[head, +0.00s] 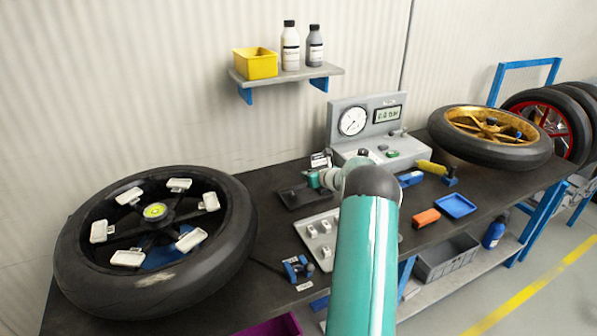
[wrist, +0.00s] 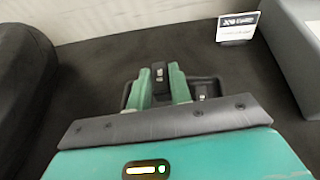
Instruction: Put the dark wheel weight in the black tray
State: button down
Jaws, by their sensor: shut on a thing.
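My gripper (head: 314,181) is over the black tray (head: 291,197) in the head view. In the wrist view the two green fingers of my gripper (wrist: 159,84) are shut on the dark wheel weight (wrist: 158,72), a small dark block with a pale mark. The black tray (wrist: 216,84) lies below and around the fingers in that view. A small dark piece with a light patch (wrist: 201,91) shows just right of the fingers, over the tray area. I cannot tell whether the held weight touches the tray floor.
A card sign (wrist: 237,28) stands behind the tray. A grey gauge unit (head: 366,125) is behind my arm. A large wheel (head: 225,240) with pale pieces lies left. A grey plate (head: 320,237) with small parts lies in front of the tray. A blue tray (head: 456,206) is right.

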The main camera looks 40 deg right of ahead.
aim_at(308, 197)
jog(key=shift+a+f, duration=0.1)
jog(key=shift+f, duration=3.25)
jog(key=c, duration=1.2)
grip_release()
jog(key=shift+r, duration=0.1)
jog(key=shift+r, duration=3.4)
